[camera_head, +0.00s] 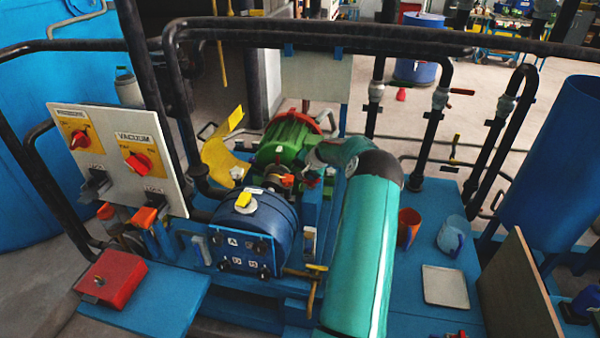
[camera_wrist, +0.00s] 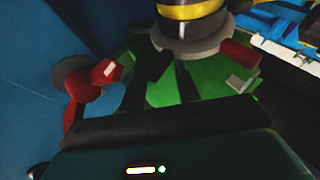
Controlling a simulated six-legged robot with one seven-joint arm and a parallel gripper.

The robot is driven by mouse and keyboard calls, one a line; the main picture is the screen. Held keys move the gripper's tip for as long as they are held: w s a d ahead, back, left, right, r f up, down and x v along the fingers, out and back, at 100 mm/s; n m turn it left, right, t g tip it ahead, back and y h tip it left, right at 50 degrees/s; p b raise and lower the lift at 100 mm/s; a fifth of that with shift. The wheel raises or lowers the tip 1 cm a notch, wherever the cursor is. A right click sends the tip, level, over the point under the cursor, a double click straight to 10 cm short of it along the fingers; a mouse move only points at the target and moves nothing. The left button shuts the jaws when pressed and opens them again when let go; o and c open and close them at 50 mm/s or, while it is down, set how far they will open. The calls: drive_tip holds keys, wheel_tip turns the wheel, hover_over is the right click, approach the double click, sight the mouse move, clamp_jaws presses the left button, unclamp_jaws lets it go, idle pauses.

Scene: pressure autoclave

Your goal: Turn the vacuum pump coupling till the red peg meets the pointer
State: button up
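The coupling sits between the green motor (camera_head: 290,138) and the blue vacuum pump (camera_head: 245,228). In the head view the coupling (camera_head: 262,182) is partly hidden, with a red-orange part (camera_head: 287,180) at its right side. In the wrist view a grey flange (camera_wrist: 190,46) with a yellow band shows at the top, and red parts (camera_wrist: 238,57) stand at either side. My gripper (camera_wrist: 167,76) is close to the coupling, on its right in the head view. Its fingers are dark and poorly seen, and I cannot tell whether they touch it. I cannot make out the pointer.
A raised yellow guard (camera_head: 222,155) stands left of the coupling. A switch panel (camera_head: 120,155) and red box (camera_head: 111,277) are at the left. Cups (camera_head: 451,236) and a pale tray (camera_head: 445,287) are on the blue bench at right. Black pipes cross behind and above.

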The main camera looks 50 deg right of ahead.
drive_tip(key=v, duration=1.3)
drive_tip(key=shift+s, duration=0.35)
drive_tip(key=shift+c, duration=0.5)
